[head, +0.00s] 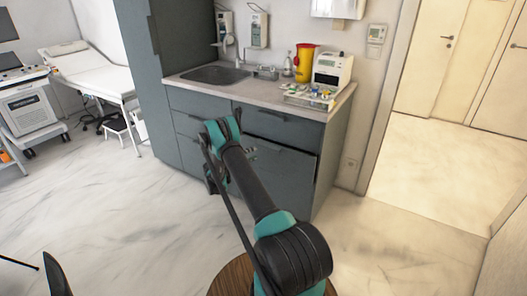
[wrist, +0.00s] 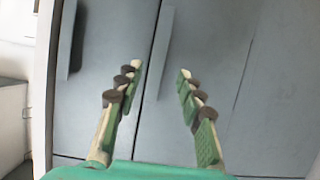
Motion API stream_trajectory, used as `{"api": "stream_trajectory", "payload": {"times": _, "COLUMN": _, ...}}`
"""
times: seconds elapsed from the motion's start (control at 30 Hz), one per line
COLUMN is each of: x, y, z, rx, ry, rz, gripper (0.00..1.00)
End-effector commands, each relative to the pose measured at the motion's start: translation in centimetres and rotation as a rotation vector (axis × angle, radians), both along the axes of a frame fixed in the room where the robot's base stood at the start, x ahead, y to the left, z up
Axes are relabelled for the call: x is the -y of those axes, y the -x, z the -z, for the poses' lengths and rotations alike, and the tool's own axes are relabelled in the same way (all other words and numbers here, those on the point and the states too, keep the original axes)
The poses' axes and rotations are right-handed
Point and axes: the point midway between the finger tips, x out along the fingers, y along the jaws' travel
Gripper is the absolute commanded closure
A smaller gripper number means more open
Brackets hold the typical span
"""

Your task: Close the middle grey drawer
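The grey drawer unit (head: 190,101) stands under the sink counter. In its right column, below the top drawer front (head: 275,125), a grey drawer front (head: 294,178) stands slightly out, with a dark gap along its top edge. My arm crosses in front and hides part of it. My gripper (wrist: 160,72) is open and empty in the wrist view, its two fingers apart before grey panels (wrist: 205,45) with a long vertical handle or edge. Whether the fingertips touch the panel cannot be told. In the head view, my gripper is mostly hidden at the arm's end.
The counter (head: 262,103) carries a sink (head: 215,75), a yellow container (head: 304,62), a white device (head: 332,70) and a tray of small items (head: 308,96). A tall grey cabinet (head: 165,80) stands left. Marble floor (head: 120,225) is free at left; a doorway opens at right.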

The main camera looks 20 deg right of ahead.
Motion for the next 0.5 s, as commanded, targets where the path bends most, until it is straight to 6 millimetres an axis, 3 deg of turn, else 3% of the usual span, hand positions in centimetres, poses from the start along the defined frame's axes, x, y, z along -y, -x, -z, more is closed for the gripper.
{"api": "stream_trajectory", "payload": {"times": 0.3, "x": 5.7, "y": -1.5, "z": 0.0, "rx": -0.001, "ry": -0.001, "rz": 0.003, "gripper": 0.62}}
{"api": "stream_trajectory", "payload": {"times": 0.5, "x": 7.4, "y": -2.0, "z": 0.0, "rx": -0.001, "ry": -0.001, "rz": 0.001, "gripper": 0.62}}
